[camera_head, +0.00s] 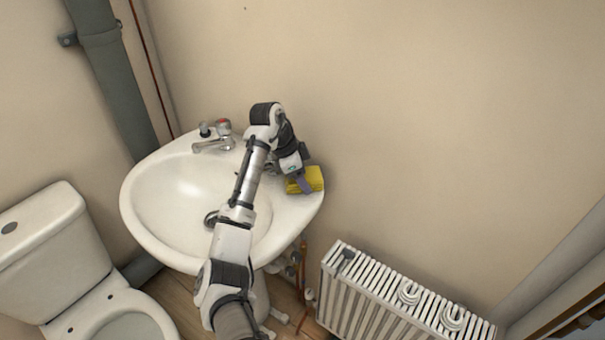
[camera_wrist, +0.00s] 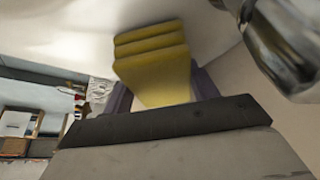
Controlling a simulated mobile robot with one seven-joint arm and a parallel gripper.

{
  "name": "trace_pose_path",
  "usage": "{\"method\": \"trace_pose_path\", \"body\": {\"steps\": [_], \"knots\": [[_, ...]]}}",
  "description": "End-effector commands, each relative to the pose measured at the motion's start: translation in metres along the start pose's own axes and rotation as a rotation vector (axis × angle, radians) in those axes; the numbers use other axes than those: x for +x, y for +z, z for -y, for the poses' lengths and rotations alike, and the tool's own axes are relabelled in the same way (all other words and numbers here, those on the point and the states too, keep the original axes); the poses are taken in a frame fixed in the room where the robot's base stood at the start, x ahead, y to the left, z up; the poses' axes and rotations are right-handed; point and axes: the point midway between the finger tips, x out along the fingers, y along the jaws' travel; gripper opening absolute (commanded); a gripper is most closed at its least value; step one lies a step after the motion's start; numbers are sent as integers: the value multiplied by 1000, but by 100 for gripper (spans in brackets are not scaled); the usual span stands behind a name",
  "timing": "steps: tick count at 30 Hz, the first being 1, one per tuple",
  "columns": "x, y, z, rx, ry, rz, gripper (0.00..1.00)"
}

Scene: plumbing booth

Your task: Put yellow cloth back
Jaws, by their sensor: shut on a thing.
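The yellow cloth (camera_head: 312,178) is a folded, layered block at the right rim of the white sink (camera_head: 153,213). My gripper (camera_head: 303,180) is at the cloth, with its fingers closed on it. In the wrist view the cloth (camera_wrist: 155,62) sits between the purple fingers, its stacked folds facing up against the white sink surface. Whether the cloth's underside touches the rim cannot be told. My arm reaches across the basin and hides part of it.
A tap (camera_head: 215,138) stands at the back left of the sink; chrome metal also shows close by in the wrist view (camera_wrist: 285,45). A white radiator (camera_head: 395,300) is below right, and a toilet (camera_head: 55,240) at left. The wall is close behind the sink.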

Motion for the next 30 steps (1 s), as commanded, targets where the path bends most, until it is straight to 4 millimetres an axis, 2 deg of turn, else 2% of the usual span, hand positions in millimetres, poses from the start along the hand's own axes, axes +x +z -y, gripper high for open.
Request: {"method": "trace_pose_path", "body": {"steps": [7,8,12,20,24,28,30], "knots": [[4,2,0,0,0,0,37],[4,2,0,0,0,0,61],[3,1,0,0,0,0,80],[3,1,0,0,0,0,80],[-4,0,0,0,-1,0,80],[-25,1,1,0,-3,1,80],[-41,0,1,0,-5,1,80]]}}
